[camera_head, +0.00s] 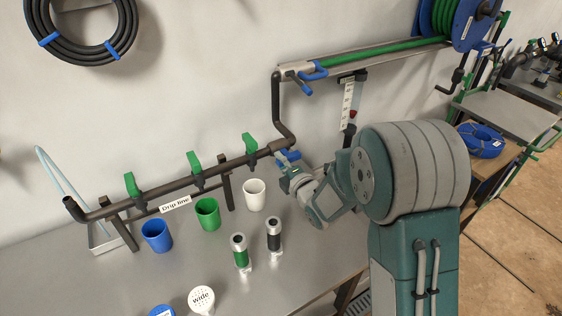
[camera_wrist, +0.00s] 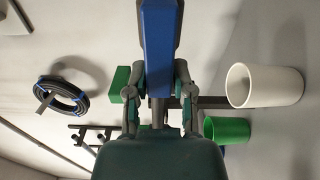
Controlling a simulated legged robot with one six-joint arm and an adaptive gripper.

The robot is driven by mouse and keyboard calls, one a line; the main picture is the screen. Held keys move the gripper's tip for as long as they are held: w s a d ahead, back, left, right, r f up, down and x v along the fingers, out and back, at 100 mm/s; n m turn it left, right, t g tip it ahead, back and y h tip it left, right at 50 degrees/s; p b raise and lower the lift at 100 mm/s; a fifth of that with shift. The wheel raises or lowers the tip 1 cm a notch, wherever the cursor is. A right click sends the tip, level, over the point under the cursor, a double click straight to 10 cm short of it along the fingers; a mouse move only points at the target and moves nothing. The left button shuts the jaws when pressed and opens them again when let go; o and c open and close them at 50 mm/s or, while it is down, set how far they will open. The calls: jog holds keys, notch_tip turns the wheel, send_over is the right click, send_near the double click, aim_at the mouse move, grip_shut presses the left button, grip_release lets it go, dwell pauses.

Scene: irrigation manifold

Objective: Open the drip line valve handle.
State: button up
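The drip line is a dark pipe (camera_head: 180,182) with a white "Drip line" label (camera_head: 175,205), running along the wall above the bench. Its blue valve handle (camera_head: 291,155) is at the right end of the pipe, partly hidden by my gripper (camera_head: 286,164). In the wrist view the blue handle (camera_wrist: 158,50) runs lengthwise between the two fingers of my gripper (camera_wrist: 161,68). The fingers lie close against both sides of it and appear shut on it. The handle's far end runs out of the top of that view.
Several green valves (camera_head: 194,162) stand on the pipe. Blue (camera_head: 156,236), green (camera_head: 207,213) and white (camera_head: 254,195) cups sit below. Two small cylinders (camera_head: 240,252) stand in front. Another blue handle (camera_head: 304,86) is on the upper pipe. A black hose coil (camera_head: 82,40) hangs at left.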

jog(key=o, duration=0.4)
jog(key=shift+s+a+f, duration=0.1)
jog(key=shift+f, duration=0.35)
jog(key=shift+c, duration=0.2)
jog(key=shift+a+r, duration=0.1)
jog(key=shift+r, duration=0.05)
jog(key=shift+s+d+r, duration=0.1)
jog(key=shift+s+d, duration=0.15)
jog(key=shift+d, duration=0.05)
jog(key=v, duration=1.1)
